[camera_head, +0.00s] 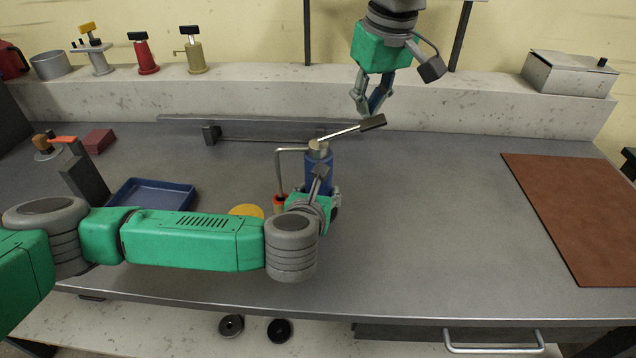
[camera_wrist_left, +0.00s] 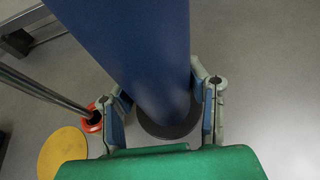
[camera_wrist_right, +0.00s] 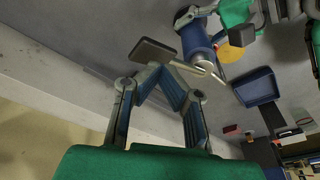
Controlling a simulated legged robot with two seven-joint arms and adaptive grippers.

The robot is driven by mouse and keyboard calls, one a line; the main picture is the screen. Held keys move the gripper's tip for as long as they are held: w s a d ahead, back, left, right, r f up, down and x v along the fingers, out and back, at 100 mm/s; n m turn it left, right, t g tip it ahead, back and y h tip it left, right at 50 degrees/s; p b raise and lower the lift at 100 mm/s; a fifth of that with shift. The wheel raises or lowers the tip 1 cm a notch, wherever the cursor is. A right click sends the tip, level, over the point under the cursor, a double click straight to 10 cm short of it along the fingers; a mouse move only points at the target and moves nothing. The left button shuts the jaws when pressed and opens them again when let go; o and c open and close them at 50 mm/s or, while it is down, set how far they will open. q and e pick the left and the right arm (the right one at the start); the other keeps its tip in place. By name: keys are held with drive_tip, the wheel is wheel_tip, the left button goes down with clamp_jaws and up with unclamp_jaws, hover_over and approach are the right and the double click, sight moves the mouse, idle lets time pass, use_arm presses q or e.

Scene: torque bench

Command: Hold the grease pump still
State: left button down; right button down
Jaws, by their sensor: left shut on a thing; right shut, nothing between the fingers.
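The grease pump (camera_head: 319,168) stands upright on the grey bench, with a blue body, a lever with a dark grip angled up to the right, and a bent grey spout over a small red cup (camera_head: 279,203). My left gripper (camera_head: 325,195) is shut on the pump's blue body, which fills the middle of the left wrist view (camera_wrist_left: 135,45) with a finger on each side. My right gripper (camera_head: 372,108) is shut and empty, above and behind the lever's dark grip (camera_head: 373,122). The right wrist view shows the grip (camera_wrist_right: 152,52) just beyond the fingertips, apart from them.
A yellow disc (camera_head: 246,211) and a blue tray (camera_head: 150,194) lie left of the pump. A brown mat (camera_head: 580,205) covers the right side. A ledge (camera_head: 270,90) at the back carries several oilers and a grey box (camera_head: 569,73). The bench between pump and mat is clear.

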sight(368, 123)
drive_tip(key=shift+f, duration=2.65)
drive_tip(key=shift+r, duration=3.2)
drive_tip(key=shift+r, duration=2.05)
use_arm(q)
drive_tip(key=c, duration=0.8)
unclamp_jaws()
